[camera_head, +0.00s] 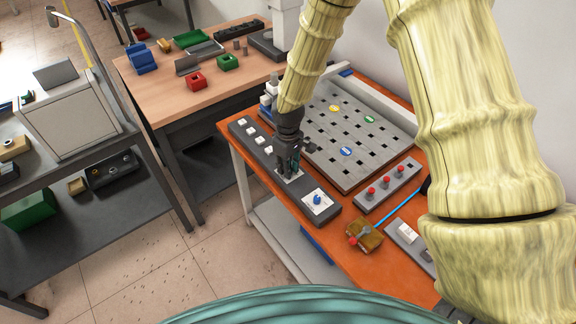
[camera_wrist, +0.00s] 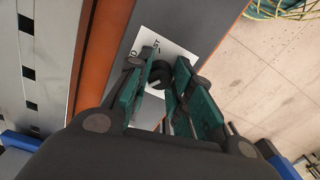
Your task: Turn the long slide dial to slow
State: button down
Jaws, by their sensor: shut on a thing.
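A dark dial (camera_wrist: 160,74) sits on a white label plate (camera_wrist: 185,65) of the long grey control panel (camera_head: 262,152). My gripper (camera_head: 290,168) points down over this panel. In the wrist view my gripper (camera_wrist: 168,88) has its green-padded fingers on both sides of the dial, shut on it. Only a few letters of the label show, so I cannot read its setting. In the head view the gripper hides the dial. A second dial, blue (camera_head: 318,199), stands on a white plate at the panel's near end.
Several white square buttons (camera_head: 250,131) line the panel's far part. The grey slotted board (camera_head: 350,130) lies to the right. A strip with red knobs (camera_head: 386,187) and a brass-coloured block (camera_head: 365,235) stand on the orange table nearby. Open floor lies left of the table.

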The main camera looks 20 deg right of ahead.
jog(key=shift+n, duration=0.5)
jog(key=c, duration=1.2)
grip_release()
notch_tip(320, 180, up, 12)
jog(key=shift+d, duration=0.1)
